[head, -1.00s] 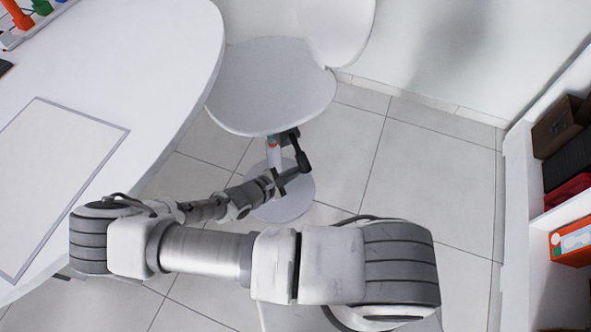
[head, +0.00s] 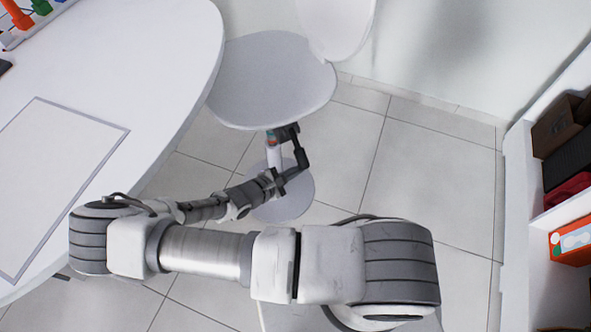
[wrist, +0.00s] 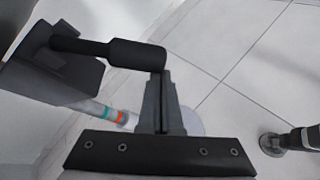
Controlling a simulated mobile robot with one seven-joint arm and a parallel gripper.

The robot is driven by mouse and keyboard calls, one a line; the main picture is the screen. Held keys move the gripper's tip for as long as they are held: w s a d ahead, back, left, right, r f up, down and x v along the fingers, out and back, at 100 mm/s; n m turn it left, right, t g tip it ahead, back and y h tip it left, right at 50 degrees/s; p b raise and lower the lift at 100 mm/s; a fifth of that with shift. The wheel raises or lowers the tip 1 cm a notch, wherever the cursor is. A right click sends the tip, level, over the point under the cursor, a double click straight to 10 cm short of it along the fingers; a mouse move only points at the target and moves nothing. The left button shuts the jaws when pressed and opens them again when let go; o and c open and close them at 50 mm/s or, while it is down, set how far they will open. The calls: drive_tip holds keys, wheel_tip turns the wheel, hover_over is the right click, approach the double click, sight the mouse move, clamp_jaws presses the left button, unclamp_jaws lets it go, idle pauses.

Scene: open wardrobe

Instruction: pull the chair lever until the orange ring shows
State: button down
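The white chair (head: 270,85) stands beside the table. Its dark lever (head: 299,152) sticks out from under the seat and bends down at its outer end; it also shows in the wrist view (wrist: 130,52). My gripper (head: 282,178) is at the lever's outer end. In the wrist view my gripper (wrist: 160,80) has its fingers together around the lever's downturned end. The orange ring (wrist: 121,117) shows on the chair's column in the wrist view, with a teal ring (wrist: 108,111) nearer the seat. In the head view the rings are small and partly hidden.
The white table (head: 150,60) with a grey-framed panel (head: 60,165) fills the left. A white shelf (head: 515,190) with boxes stands at the right. The tiled floor between chair and shelf is clear. The chair's round base (head: 290,205) lies behind my gripper.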

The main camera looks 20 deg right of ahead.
drive_tip(key=shift+a, duration=0.1)
drive_tip(key=p+v, duration=0.2)
drive_tip(key=v, duration=1.5)
drive_tip(key=shift+s+a, duration=0.1)
